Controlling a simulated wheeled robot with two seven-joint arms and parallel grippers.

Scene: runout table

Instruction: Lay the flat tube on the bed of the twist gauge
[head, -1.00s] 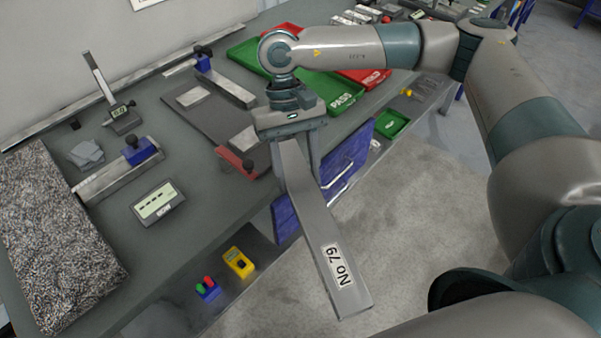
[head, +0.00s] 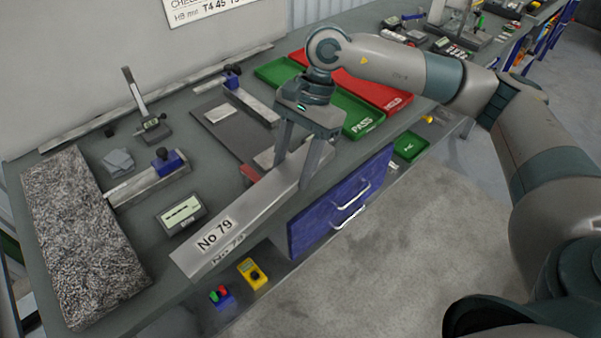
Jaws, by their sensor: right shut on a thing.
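The flat tube (head: 250,211) is a long grey bar with a white "No 79" label near its left end. My right gripper (head: 299,172) is shut on it near its right end. The tube runs slantwise along the table's front edge and seems to be held above it. A dark flat plate (head: 226,130) with pale blocks on it lies behind the tube. It looks like the bed of the twist gauge, though I cannot be sure. The tube and gripper hide its front part, and only a bit of its red piece (head: 250,173) shows. My left gripper is out of view.
A small display box (head: 181,214) and a rail with a blue clamp (head: 150,183) stand left of the plate. Green (head: 362,121) and red (head: 385,92) trays lie behind my right gripper. Blue drawers (head: 335,215) are below.

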